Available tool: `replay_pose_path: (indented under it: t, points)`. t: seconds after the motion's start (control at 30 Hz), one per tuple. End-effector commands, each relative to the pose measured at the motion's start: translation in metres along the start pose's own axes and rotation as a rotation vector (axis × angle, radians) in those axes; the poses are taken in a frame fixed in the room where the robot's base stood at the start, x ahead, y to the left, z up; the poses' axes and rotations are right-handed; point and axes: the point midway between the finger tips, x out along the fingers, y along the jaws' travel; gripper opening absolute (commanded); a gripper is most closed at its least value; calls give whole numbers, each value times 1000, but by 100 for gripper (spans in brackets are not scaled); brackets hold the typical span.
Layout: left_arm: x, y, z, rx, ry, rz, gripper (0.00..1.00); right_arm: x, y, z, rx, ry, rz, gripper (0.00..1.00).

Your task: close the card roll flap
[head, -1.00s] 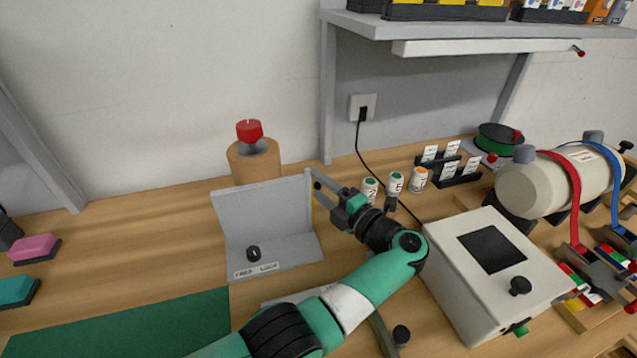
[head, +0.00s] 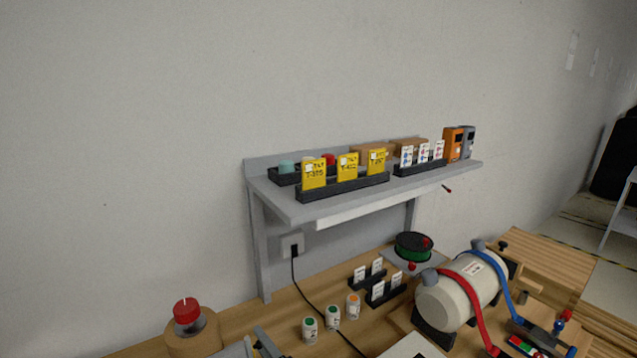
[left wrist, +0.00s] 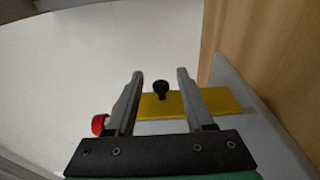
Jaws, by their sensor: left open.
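My left gripper (head: 265,342) shows at the bottom edge of the head view, mostly cut off. In the left wrist view my left gripper (left wrist: 160,72) is open, its two grey fingers apart. A small black knob (left wrist: 161,88) on a yellow strip (left wrist: 215,101) shows in the gap between the fingers; I cannot tell whether either finger touches it. A grey panel (left wrist: 235,80) runs beside the strip's right end. Which part is the card roll flap is not clear, and its label is out of view now. My right gripper is not in view.
A red-topped brown cylinder (head: 192,338) stands left of my gripper. Small white jars (head: 332,317) stand to its right, with a black cable (head: 308,289) behind. A white drum (head: 458,300) stands farther right. A wall shelf (head: 300,208) overhangs the table's back.

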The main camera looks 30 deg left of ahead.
Motion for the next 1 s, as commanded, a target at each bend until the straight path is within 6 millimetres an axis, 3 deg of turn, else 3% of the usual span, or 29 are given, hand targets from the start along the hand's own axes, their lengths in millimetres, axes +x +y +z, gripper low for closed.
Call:
replay_pose_path:
  t: [0.03,0.27,0.5,0.67,1.0]
  points:
    - [-1,12,-1,5,-29,-1,53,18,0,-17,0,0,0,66]
    - [-7,11,1,5,-209,-2,53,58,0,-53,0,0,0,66]
    - [-16,7,0,4,-495,-3,53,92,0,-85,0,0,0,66]
    - [-22,0,0,1,-685,0,53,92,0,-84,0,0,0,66]
    - [-32,-7,-2,-1,-1012,3,53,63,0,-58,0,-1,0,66]
